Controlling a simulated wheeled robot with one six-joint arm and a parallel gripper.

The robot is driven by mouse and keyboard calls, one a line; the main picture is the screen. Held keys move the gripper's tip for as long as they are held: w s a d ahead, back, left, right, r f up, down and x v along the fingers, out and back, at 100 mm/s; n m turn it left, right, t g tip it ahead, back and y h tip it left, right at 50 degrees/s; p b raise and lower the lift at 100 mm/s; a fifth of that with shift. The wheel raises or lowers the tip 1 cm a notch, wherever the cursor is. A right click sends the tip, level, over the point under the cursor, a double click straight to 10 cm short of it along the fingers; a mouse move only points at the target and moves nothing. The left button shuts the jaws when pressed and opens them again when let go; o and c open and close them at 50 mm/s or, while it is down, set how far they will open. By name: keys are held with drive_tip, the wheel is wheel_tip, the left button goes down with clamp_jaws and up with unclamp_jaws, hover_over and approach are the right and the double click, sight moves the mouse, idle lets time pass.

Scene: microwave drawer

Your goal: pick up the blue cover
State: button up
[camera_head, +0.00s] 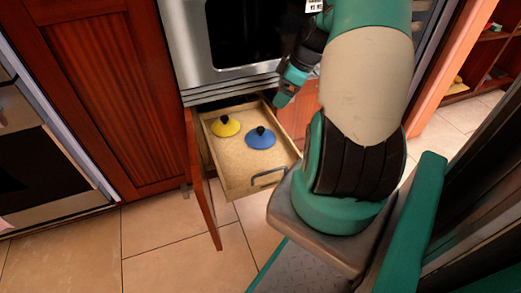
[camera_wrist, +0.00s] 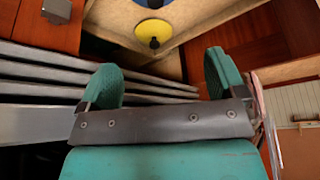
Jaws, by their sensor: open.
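The blue cover (camera_head: 256,140), a round lid with a black knob, lies in the open drawer (camera_head: 232,188), right of the yellow cover. A small part of the blue cover (camera_wrist: 155,3) shows at the top edge of the wrist view. My gripper (camera_head: 284,97) is at the drawer's right side, above and apart from the blue cover. In the wrist view my gripper (camera_wrist: 163,62) has its two green fingers spread, with nothing held between them.
The yellow cover (camera_head: 225,128) with a black knob lies at the drawer's back left. A microwave (camera_head: 190,45) stands above the drawer. An open cabinet door (camera_head: 203,185) stands left of the drawer. Tiled floor (camera_head: 165,235) is clear in front.

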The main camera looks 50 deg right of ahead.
sight(262, 129)
drive_tip(key=b+x, duration=0.3)
drive_tip(key=x, duration=0.3)
drive_tip(key=b+x, duration=0.3)
drive_tip(key=x, duration=0.3)
drive_tip(key=shift+s+d+f, duration=0.1)
drive_tip(key=shift+d+f, duration=0.05)
drive_tip(key=shift+f, duration=0.25)
drive_tip(key=b+x, duration=0.4)
drive_tip(key=x, duration=0.1)
drive_tip(key=shift+d+f, duration=0.15)
drive_tip(key=shift+d, duration=0.05)
drive_tip(key=c, duration=1.6)
drive_tip(key=shift+a, duration=0.1)
clamp_jaws()
